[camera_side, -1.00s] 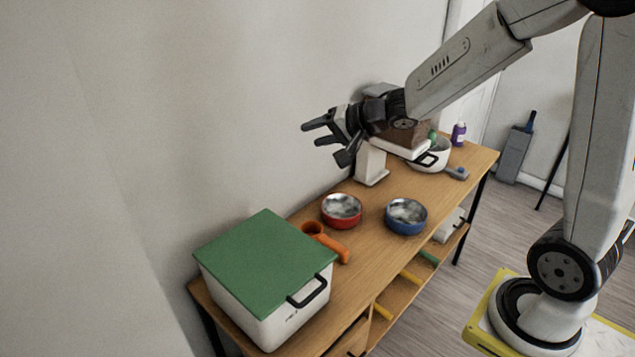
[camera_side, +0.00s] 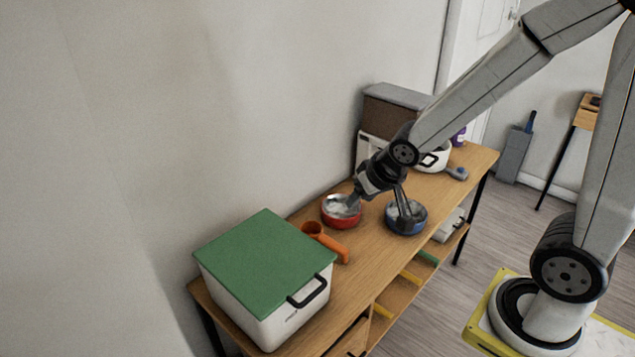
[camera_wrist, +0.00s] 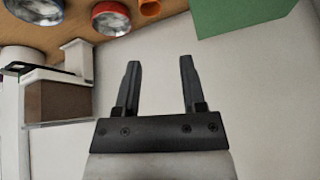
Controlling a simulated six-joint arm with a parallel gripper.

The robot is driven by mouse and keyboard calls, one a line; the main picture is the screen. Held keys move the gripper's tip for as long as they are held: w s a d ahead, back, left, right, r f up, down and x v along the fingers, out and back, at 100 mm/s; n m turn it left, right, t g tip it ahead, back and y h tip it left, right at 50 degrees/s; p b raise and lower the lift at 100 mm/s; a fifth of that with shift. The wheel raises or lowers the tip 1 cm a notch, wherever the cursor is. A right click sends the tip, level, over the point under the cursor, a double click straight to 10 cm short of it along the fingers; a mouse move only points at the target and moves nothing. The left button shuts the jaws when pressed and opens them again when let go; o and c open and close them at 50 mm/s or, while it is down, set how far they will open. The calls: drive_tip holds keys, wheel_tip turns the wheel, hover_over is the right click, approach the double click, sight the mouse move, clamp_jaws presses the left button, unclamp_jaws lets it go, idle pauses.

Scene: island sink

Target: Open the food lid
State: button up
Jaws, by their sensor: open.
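A white box (camera_side: 278,327) with a flat green lid (camera_side: 262,260) stands at the near left end of the wooden table. The lid lies shut on top, and a black handle (camera_side: 308,291) sits on the box's right side. Part of the green lid also shows at the top right of the wrist view (camera_wrist: 240,14). My gripper (camera_side: 380,207) is over the table by the two bowls, well behind and right of the box. In the wrist view my gripper (camera_wrist: 160,64) is open, with nothing between its fingers.
A red bowl (camera_side: 342,220) and a blue bowl (camera_side: 397,225) stand near my gripper, partly hidden by it. An orange scoop (camera_side: 328,243) lies between the box and the bowls. A brown-and-white dispenser (camera_side: 392,104) and a white pot (camera_side: 433,161) stand farther back.

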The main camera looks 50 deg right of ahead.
drive_tip(key=s+a+f+n+g, duration=0.2)
drive_tip(key=s+n+g, duration=0.1)
drive_tip(key=s, duration=0.3)
drive_tip(key=shift+s+a+f+y, duration=0.3)
drive_tip(key=shift+s+y, duration=0.05)
drive_tip(key=shift+y, duration=0.05)
drive_tip(key=c, duration=0.7)
drive_tip(key=shift+d+f+m+g+y, duration=0.2)
drive_tip(key=shift+f+m+g+y, duration=0.1)
drive_tip(key=shift+f+m+g, duration=0.65)
drive_tip(key=w+f+m+y, duration=0.2)
drive_tip(key=f+m+y, duration=0.6)
drive_tip(key=m+y, duration=0.1)
drive_tip(key=w+a+f+m+y, duration=0.1)
drive_tip(key=w+f+m+y, duration=0.2)
drive_tip(key=f+m+y, duration=0.5)
drive_tip(key=m+y, duration=0.2)
drive_tip(key=y, duration=0.1)
drive_tip(key=shift+f, duration=0.25)
